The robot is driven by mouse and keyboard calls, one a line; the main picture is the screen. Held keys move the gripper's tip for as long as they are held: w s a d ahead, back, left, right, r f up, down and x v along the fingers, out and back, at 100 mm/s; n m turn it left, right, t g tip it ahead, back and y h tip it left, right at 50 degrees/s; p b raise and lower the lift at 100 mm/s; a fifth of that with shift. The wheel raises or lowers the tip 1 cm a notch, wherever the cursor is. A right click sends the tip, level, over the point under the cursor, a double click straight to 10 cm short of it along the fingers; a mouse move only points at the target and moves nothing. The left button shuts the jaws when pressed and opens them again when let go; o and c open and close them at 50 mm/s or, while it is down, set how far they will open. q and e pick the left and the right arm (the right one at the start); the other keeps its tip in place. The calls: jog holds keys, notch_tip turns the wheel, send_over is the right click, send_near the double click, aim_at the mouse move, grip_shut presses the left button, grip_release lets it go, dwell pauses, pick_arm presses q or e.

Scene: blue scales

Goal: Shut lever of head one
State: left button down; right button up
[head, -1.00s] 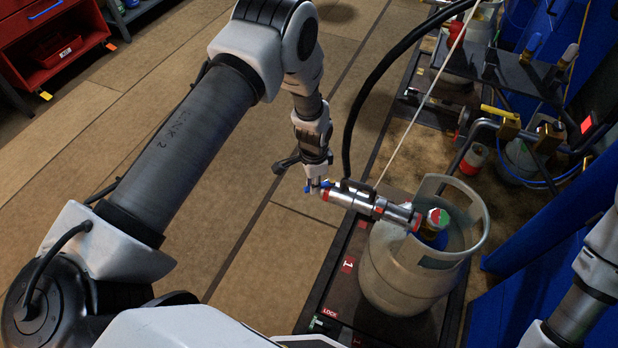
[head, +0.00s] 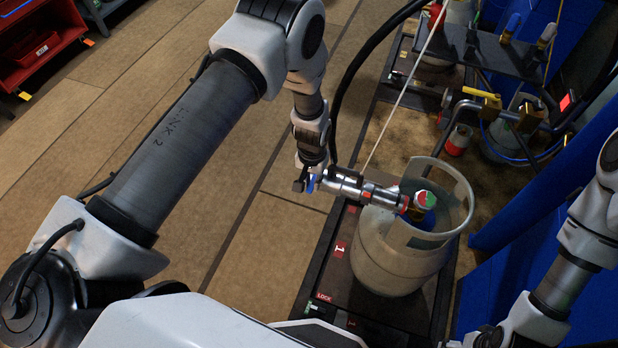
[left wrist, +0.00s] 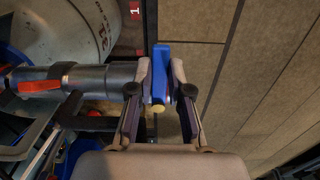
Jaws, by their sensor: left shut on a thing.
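The filling head (head: 368,192), a silver cylinder with red bands on a black hose, lies level against the valve of a grey gas cylinder (head: 388,262) on the scale marked 1. In the left wrist view the head (left wrist: 80,80) comes in from the left. Its blue lever (left wrist: 159,75) stands between the fingers of my left gripper (left wrist: 160,88). My left gripper (head: 312,183) is shut on the lever at the head's rear end. The valve top (head: 424,198) is red and green. My right arm shows at the right edge, but its gripper is out of view.
The scale's dark platform (head: 325,275) carries a red LOCK label. A pale cord and the black hose (head: 340,100) hang above the head. Blue posts (head: 525,210) and another filling station stand to the right.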

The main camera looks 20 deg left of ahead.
pick_arm(q)
jog(key=shift+d+n, duration=0.1)
jog(key=shift+n, duration=0.2)
jog(key=c, duration=1.1)
grip_release()
jog(key=shift+r, duration=0.1)
notch_tip(320, 180, up, 12)
jog(key=shift+f, duration=0.1)
